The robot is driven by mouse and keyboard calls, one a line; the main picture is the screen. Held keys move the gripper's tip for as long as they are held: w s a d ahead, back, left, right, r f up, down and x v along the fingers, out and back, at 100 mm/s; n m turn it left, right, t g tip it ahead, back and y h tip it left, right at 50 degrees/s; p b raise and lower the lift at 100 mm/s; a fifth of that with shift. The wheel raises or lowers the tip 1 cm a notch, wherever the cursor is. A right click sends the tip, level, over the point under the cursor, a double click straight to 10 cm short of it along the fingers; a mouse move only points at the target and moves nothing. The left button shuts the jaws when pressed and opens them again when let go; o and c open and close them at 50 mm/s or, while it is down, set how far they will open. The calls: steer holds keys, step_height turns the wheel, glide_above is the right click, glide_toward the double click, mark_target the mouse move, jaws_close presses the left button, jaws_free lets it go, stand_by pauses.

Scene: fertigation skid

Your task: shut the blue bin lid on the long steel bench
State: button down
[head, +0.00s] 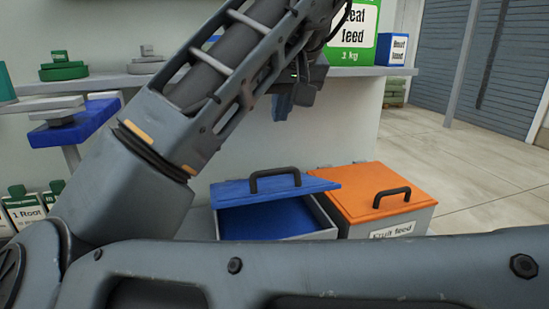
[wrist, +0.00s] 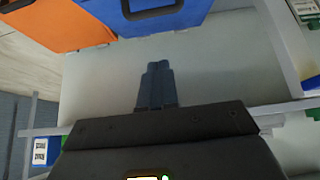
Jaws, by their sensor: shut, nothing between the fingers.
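The blue bin lid (head: 228,193) is part open, its front edge raised above the grey bin so that the blue inside (head: 265,220) shows below it. A black handle (head: 275,178) is on its top. The lid also shows at the top of the wrist view (wrist: 112,12), with its handle (wrist: 152,10). My gripper (head: 281,114) is in the air above the lid, apart from it and empty. Its fingers are together in the wrist view (wrist: 157,66). My arm hides the front of the bin and the bench under it.
An orange-lidded bin (head: 365,190) labelled "Fruit feed" stands shut just right of the blue one. A shelf (head: 130,82) behind carries a green feed pack (head: 357,50) and a blue box (head: 392,50). A blue tray (head: 95,118) is at left. Open floor (head: 460,165) lies at right.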

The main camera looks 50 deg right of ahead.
glide_above(273, 172)
step_height(273, 172, down, 8)
steer(key=shift+r, duration=0.2)
steer(key=f, duration=0.3)
steer(key=shift+s+f, duration=0.25)
steer(key=shift+f, duration=0.15)
steer(key=shift+a+f, duration=0.1)
steer(key=shift+f, duration=0.1)
